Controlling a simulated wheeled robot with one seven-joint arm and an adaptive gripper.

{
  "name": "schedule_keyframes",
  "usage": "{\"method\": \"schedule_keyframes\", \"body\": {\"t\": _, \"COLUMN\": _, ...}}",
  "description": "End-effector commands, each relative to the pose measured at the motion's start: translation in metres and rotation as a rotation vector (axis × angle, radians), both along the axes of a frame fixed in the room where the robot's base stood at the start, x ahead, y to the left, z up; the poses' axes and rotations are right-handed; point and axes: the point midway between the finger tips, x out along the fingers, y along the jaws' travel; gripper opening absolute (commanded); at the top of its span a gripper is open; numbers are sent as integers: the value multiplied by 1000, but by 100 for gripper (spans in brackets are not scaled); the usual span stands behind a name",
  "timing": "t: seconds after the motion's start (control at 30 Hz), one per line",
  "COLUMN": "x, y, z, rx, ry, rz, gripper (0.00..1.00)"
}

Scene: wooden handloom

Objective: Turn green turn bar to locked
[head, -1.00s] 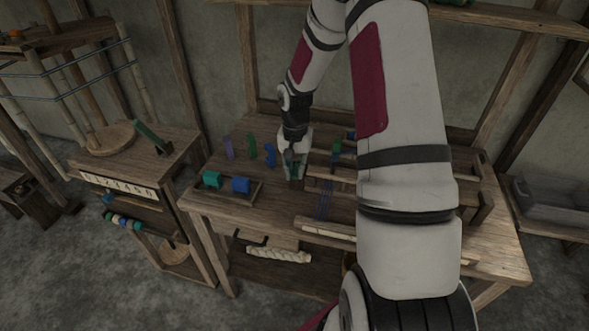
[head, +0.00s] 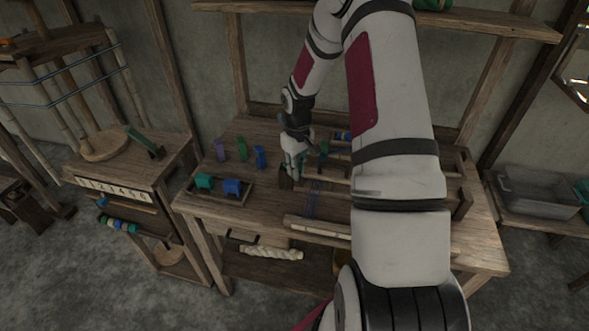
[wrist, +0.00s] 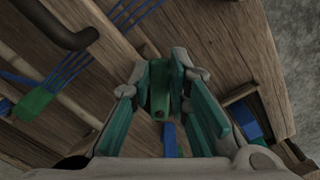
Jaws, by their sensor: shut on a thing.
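My gripper (wrist: 160,75) is over the loom table, to the right of the small pegs in the head view (head: 293,172). Its teal-padded fingers are closed around a dark green bar (wrist: 160,92), which I take to be the green turn bar. The bar stands between the fingertips in the wrist view. In the head view the fingers hide it, just above a small dark wooden block (head: 286,182). I cannot read any locked mark.
Green (head: 242,149), blue and purple upright pieces stand left of my gripper. A tray (head: 232,199) with teal and blue blocks lies in front of them. Blue threads (head: 313,197) and loom beams lie to the right. A numbered stand (head: 113,190) is further left.

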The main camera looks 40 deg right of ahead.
Motion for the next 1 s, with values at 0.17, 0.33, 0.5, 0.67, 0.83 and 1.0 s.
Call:
{"method": "schedule_keyframes", "body": {"t": 0.17, "x": 1, "y": -9, "z": 0, "rx": 0, "ry": -1, "rz": 163, "gripper": 0}}
{"method": "schedule_keyframes", "body": {"t": 0.33, "x": 3, "y": -16, "z": 1, "rx": -1, "ry": -1, "rz": 310, "gripper": 0}}
{"method": "schedule_keyframes", "body": {"t": 0.5, "x": 5, "y": -22, "z": 0, "rx": -1, "ry": -1, "rz": 432, "gripper": 0}}
{"method": "schedule_keyframes", "body": {"t": 0.67, "x": 7, "y": -26, "z": 0, "rx": -1, "ry": -1, "rz": 517, "gripper": 0}}
{"method": "schedule_keyframes", "body": {"t": 0.83, "x": 9, "y": -28, "z": 0, "rx": -1, "ry": -1, "rz": 572, "gripper": 0}}
{"method": "schedule_keyframes", "body": {"t": 1.0, "x": 10, "y": -29, "z": 1, "rx": -1, "ry": -1, "rz": 597, "gripper": 0}}
